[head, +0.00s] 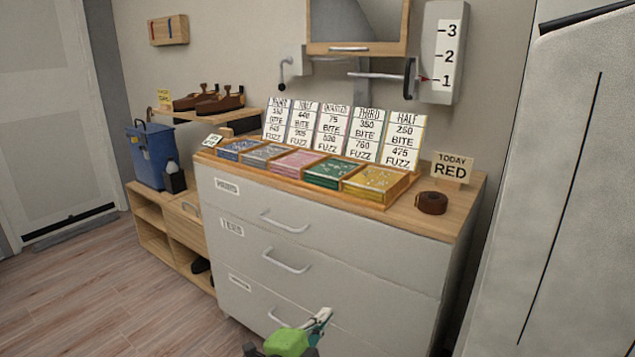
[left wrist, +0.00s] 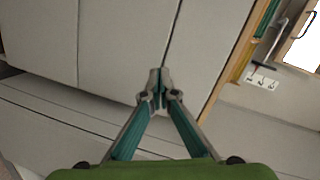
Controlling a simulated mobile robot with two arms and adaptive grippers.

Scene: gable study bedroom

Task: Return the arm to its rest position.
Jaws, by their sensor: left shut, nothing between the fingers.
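My left gripper (head: 322,316) shows at the bottom middle of the head view, in front of the lower drawers of a grey chest (head: 330,250). Its green body is partly cut off by the frame edge. In the left wrist view its two teal fingers (left wrist: 158,88) meet at the tips. They are shut with nothing between them. Pale flat panels (left wrist: 110,40) lie beyond the fingers; I cannot tell the gap to them. My right gripper is in neither view.
On the chest's wooden top stand a tray of coloured boxes (head: 332,172) with upright cards, a brown roll (head: 431,203) and a "TODAY RED" sign (head: 451,167). A blue bin (head: 151,154) stands on a low shelf at left. Wooden floor (head: 90,290) is clear at left.

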